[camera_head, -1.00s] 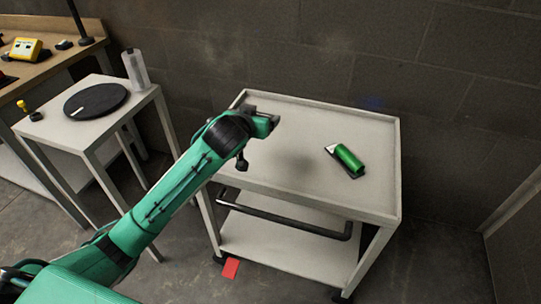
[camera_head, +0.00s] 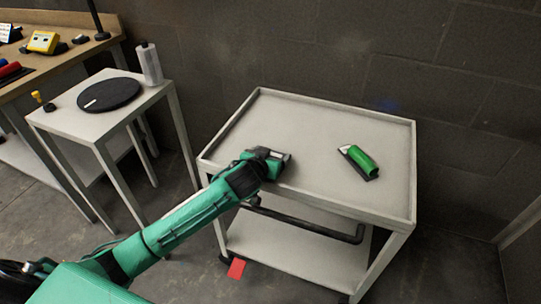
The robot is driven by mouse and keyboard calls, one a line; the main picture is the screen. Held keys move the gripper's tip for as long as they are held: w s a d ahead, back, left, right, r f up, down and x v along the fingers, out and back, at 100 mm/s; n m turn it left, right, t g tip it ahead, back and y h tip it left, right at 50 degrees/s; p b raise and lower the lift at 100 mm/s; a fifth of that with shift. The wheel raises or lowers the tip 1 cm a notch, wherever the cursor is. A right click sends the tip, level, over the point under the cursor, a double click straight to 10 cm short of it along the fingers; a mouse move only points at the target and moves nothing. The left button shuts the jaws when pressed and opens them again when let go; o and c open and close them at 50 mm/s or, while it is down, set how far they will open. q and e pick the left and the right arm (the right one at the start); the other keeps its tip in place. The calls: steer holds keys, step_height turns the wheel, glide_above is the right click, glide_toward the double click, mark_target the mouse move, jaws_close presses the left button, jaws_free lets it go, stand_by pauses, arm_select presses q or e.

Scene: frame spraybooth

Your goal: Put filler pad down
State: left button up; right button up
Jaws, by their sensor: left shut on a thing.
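My left gripper (camera_head: 282,159) is low over the left part of the grey cart's top tray (camera_head: 315,128), reaching in over the near rim. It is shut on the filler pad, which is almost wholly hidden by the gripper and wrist. I cannot tell whether the pad touches the tray. A green-handled tool (camera_head: 361,161) with a pale end and a dark base lies on the tray to the right, apart from the gripper. My right gripper is not in view.
The tray has a raised rim and much bare room at the back and middle. A dark handle bar (camera_head: 310,226) runs along the cart's near side. A small table (camera_head: 70,122) at left holds a black disc (camera_head: 109,94) and a bottle (camera_head: 149,64). A red piece (camera_head: 236,268) lies below.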

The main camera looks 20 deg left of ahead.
arm_select(q)
steer(key=o, duration=1)
steer(key=shift+f, duration=0.1)
steer(key=shift+c, duration=0.2)
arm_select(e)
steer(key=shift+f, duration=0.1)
arm_select(q)
steer(key=shift+s+r, duration=0.2)
steer(key=p+v, duration=0.1)
steer(key=v, duration=0.9)
steer(key=shift+s+r, duration=0.1)
steer(key=shift+r, duration=0.05)
steer(key=shift+s+r, duration=0.25)
steer(key=shift+s, duration=0.35)
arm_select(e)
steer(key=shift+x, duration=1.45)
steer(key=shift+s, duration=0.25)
